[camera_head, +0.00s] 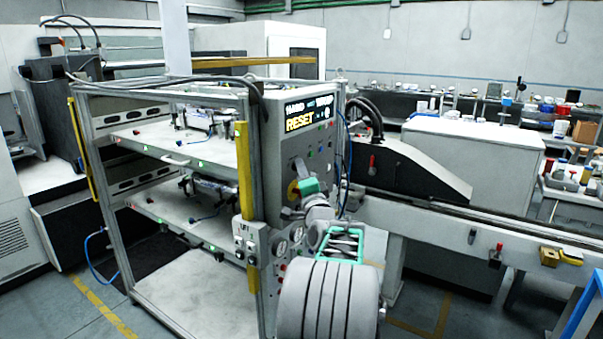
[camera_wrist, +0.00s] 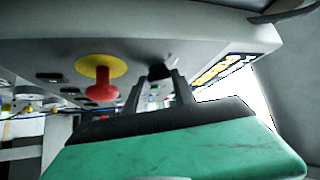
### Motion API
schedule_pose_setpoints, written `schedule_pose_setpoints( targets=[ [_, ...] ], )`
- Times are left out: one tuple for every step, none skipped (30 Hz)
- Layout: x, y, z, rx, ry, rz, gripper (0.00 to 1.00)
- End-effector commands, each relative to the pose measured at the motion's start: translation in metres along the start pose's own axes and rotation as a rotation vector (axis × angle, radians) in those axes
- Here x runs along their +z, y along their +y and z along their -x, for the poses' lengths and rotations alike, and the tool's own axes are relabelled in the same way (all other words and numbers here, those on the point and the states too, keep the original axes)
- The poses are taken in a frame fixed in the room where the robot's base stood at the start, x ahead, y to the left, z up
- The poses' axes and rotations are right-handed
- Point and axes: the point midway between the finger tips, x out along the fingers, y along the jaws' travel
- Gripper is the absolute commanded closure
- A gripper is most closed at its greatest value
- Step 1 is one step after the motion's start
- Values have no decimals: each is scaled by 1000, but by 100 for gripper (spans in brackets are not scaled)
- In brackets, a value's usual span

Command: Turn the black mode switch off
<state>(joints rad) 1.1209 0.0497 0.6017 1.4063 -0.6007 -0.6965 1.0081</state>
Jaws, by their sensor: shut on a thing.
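The black mode switch (camera_wrist: 159,71) is a small dark knob on the underside-looking face of the grey control panel (camera_wrist: 215,38) in the wrist view. My gripper (camera_wrist: 158,80) has its two dark fingers reaching up to the switch, one on each side, and is shut on it. Which way the switch points cannot be told. In the head view my gripper (camera_head: 301,170) is up against the front of the panel (camera_head: 278,140), with its green body below the fingertips. The switch itself is hidden there by the gripper.
A red mushroom button (camera_wrist: 102,88) on a yellow disc (camera_wrist: 100,66) sits close left of my fingers. A conveyor rail (camera_head: 450,210) runs right.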

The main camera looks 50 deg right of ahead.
Motion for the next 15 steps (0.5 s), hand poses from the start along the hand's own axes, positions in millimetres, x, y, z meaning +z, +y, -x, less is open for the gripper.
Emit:
schedule_pose_setpoints(
  targets=[
    [0, 0, 0, 0, 0, 0, 82],
    [0, 0, 0, 0, 0, 0, 85],
    [0, 0, 0, 0, 0, 0, 88],
    [0, 0, 0, 0, 0, 0, 90],
    [0, 0, 0, 0, 0, 0, 93],
    [0, 0, 0, 0, 0, 0, 96],
    [0, 0, 0, 0, 0, 0, 98],
    [0, 0, 0, 0, 0, 0, 100],
    [0, 0, 0, 0, 0, 0, 100],
    [0, 0, 0, 0, 0, 0, 100],
    [0, 0, 0, 0, 0, 0, 100],
    [0, 0, 0, 0, 0, 0, 100],
    [0, 0, 0, 0, 0, 1, 100],
    [0, 1, 0, -1, 0, 1, 100],
    [0, 1, 0, -2, 0, 3, 100]
  ],
)
